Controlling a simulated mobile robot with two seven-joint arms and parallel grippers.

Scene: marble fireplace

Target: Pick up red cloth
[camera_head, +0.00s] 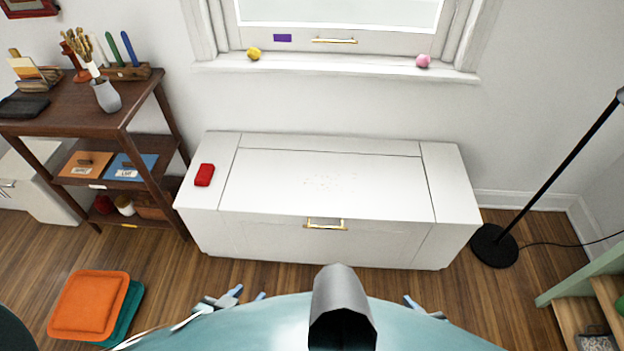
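A small folded red cloth (204,175) lies on the left end of the top of a white bench-like chest (320,185) under the window. My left gripper (249,293) shows at the bottom, low in front of the chest and partly hidden by my own body. Its two bluish fingertips stand apart with nothing seen between them. My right gripper (422,305) is mostly hidden behind my body at the lower right, with only small parts showing. Both grippers are well away from the red cloth.
A dark wooden shelf cart (125,117) with brushes and candles stands left of the chest. Orange and teal cushions (88,305) lie on the floor at left. A black floor lamp base (494,246) stands at right. Yellow (254,54) and pink (423,61) balls rest on the windowsill.

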